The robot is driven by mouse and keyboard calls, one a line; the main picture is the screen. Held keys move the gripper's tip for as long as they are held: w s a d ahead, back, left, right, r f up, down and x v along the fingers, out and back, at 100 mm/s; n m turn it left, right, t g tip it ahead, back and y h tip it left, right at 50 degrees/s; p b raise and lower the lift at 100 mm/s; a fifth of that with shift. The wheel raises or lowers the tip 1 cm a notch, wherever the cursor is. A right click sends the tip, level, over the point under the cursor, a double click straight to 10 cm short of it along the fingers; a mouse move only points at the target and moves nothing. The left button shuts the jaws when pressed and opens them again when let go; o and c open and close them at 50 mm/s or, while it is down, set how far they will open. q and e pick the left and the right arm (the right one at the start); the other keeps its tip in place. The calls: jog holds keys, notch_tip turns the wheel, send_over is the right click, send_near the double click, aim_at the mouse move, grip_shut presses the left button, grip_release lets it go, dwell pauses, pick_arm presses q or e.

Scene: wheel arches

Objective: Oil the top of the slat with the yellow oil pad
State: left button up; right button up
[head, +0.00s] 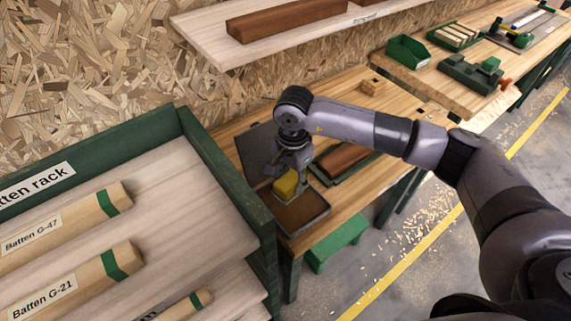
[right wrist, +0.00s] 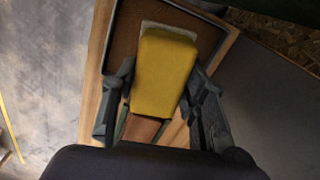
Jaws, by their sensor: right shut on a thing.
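The yellow oil pad (head: 285,187) is between the fingers of my right gripper (head: 290,172), which is shut on it. The right wrist view shows the pad (right wrist: 163,72) with a pale layer along its far edge. It is over a shallow tray (head: 318,222) with a brown inside and a dark rim; I cannot tell whether they touch. A reddish-brown slat (head: 345,158) lies on a green support on the bench, just right of the gripper and partly behind my arm. Part of it seems to show below the pad in the right wrist view (right wrist: 143,129). My left gripper is out of view.
A green batten rack (head: 262,215) with labelled battens stands close at the left. A grey panel (head: 257,150) is behind the gripper. A shelf (head: 215,48) with a brown beam is above the bench. A second bench at the right holds a green bin (head: 408,52) and tools.

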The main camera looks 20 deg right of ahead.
aim_at(293, 192)
jog(key=shift+w+d+f+m, duration=0.25)
jog(key=shift+d+f+m, duration=0.45)
jog(key=shift+m, duration=0.2)
jog(key=shift+a+f, duration=0.1)
jog(key=shift+f, duration=0.25)
jog(key=f+b, duration=0.1)
jog(key=f, duration=0.2)
jog(key=shift+w+a+f+b, duration=0.1)
jog(key=shift+a+f+b, duration=0.15)
jog(key=shift+b, duration=0.15)
jog(key=shift+d+f, duration=0.1)
jog(key=shift+f, duration=0.35)
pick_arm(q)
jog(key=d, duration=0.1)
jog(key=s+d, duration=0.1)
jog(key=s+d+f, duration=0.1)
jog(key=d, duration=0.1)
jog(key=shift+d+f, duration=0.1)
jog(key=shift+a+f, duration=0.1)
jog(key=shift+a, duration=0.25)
pick_arm(e)
jog(key=shift+f, duration=0.1)
pick_arm(q)
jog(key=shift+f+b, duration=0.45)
jog(key=shift+b, duration=0.25)
pick_arm(e)
jog(key=shift+f, duration=0.45)
